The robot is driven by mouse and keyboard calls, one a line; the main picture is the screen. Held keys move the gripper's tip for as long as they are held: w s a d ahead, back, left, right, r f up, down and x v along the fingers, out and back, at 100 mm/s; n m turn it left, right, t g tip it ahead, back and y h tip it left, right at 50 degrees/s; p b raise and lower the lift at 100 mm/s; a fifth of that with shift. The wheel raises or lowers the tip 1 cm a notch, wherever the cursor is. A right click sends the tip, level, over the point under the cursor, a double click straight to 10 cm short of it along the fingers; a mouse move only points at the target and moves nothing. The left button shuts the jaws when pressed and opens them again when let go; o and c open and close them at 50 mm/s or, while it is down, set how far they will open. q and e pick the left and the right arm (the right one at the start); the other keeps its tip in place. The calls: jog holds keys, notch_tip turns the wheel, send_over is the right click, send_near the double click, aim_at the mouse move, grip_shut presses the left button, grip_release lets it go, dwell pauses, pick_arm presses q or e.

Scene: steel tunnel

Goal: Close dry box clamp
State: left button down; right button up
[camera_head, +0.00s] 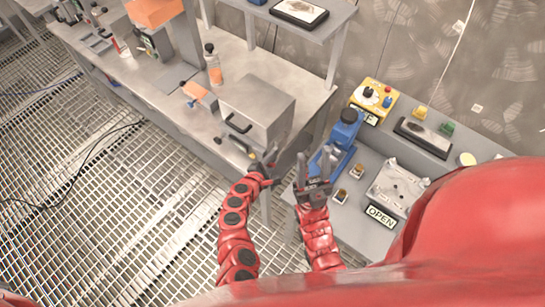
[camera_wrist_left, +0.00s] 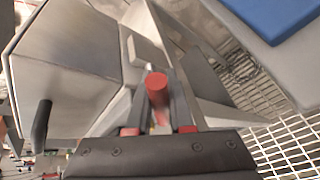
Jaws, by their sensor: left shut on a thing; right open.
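The dry box is a grey metal box (camera_head: 258,105) at the right end of the bench, with a dark handle (camera_head: 238,125) on its front. It fills the left of the left wrist view (camera_wrist_left: 75,60), where its dark handle (camera_wrist_left: 42,125) also shows. My left gripper (camera_head: 268,160) is at the box's front right lower corner. In the left wrist view, it is shut on the clamp, whose red round tip (camera_wrist_left: 157,84) shows between the fingers. The rest of the clamp is largely hidden. My right gripper (camera_head: 314,172) is open and empty, apart from the box, near a blue device (camera_head: 338,140).
The steel bench (camera_head: 170,78) runs left and holds a bottle (camera_head: 213,65) and an orange-handled tool (camera_head: 197,92). A grey console (camera_head: 372,160) with a yellow control box (camera_head: 374,98) and an OPEN sign (camera_head: 381,216) stands right.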

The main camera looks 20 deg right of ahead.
pick_arm(q)
jog(key=shift+a, duration=0.15)
dwell(0.3)
jog(key=c, duration=0.8)
grip_release()
jog(key=shift+w, duration=0.1)
jog(key=shift+r, duration=0.1)
jog(key=b+v, duration=0.2)
jog(key=v, duration=1.5)
jog(key=shift+s, duration=0.2)
jog(key=shift+a, duration=0.1)
